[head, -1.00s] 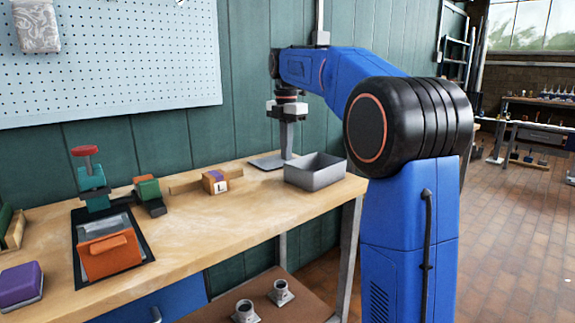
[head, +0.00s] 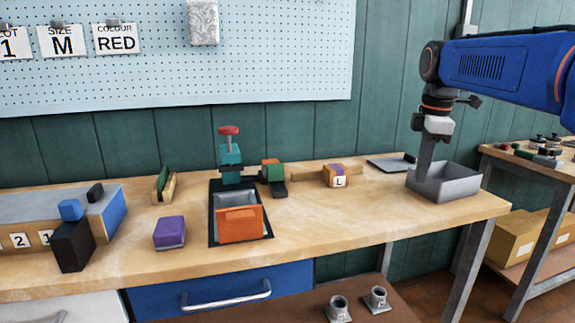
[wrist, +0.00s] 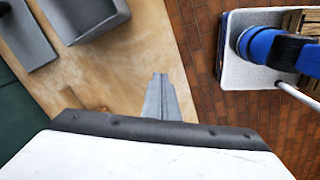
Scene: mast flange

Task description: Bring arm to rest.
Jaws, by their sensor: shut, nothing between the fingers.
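My blue arm reaches in from the right edge of the head view, with its wrist hanging down over the right end of the workbench. My gripper (head: 425,168) points downward, shut and empty, its tip in line with the back left of a grey open bin (head: 455,187). The head view does not show clearly whether they touch. In the wrist view my gripper's closed fingers (wrist: 160,95) show over the bare wooden bench edge, apart from the bin (wrist: 95,30). The bin looks empty.
Another table stands right.

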